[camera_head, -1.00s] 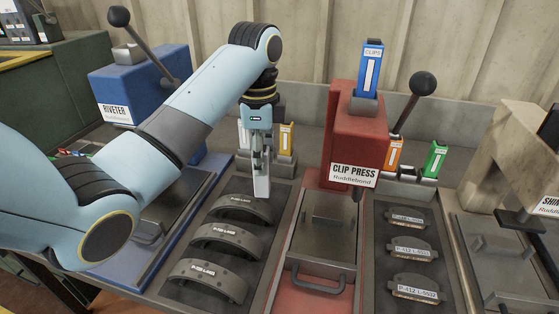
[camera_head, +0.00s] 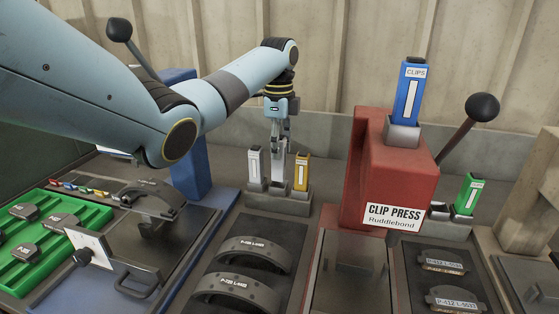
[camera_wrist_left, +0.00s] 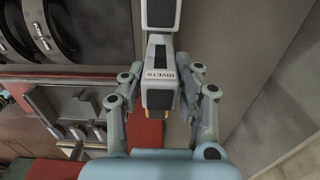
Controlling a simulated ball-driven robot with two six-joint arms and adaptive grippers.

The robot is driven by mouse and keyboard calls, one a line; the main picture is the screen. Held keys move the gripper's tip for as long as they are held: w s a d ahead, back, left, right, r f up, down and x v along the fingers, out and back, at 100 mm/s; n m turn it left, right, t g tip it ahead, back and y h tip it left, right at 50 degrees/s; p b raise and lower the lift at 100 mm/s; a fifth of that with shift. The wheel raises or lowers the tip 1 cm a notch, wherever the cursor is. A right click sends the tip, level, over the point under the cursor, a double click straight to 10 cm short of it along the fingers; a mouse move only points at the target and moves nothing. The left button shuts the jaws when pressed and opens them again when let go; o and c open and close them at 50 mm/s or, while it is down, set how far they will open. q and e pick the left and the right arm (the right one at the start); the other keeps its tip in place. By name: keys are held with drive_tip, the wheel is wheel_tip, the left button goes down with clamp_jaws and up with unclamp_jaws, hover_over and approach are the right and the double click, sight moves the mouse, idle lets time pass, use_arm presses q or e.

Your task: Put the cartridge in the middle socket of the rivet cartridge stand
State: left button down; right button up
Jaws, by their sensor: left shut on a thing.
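My left gripper (camera_head: 279,142) is shut on a pale grey cartridge (camera_head: 278,172), held upright. In the left wrist view the cartridge (camera_wrist_left: 160,75), marked RIVETS, sits between both fingers. In the head view it stands between a white cartridge (camera_head: 255,167) and a yellow cartridge (camera_head: 302,171), in line with the middle of the rivet cartridge stand (camera_head: 279,203). Its lower end meets the stand's top edge in the picture; I cannot tell how deep it sits. The middle socket is hidden. My right gripper is not in view.
The red clip press (camera_head: 388,170) with a blue clips cartridge (camera_head: 409,90) stands close right of the stand. A tray of brake shoes (camera_head: 250,252) lies in front. The blue riveter (camera_head: 190,165) is on the left. A green cartridge (camera_head: 468,194) stands far right.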

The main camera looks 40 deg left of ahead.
use_arm(q)
drive_tip(key=shift+f, duration=1.8)
drive_tip(key=c, duration=1)
unclamp_jaws()
drive_tip(key=shift+o, duration=0.2)
wheel_tip(320, 180, up, 12)
drive_tip(key=shift+r, duration=0.15)
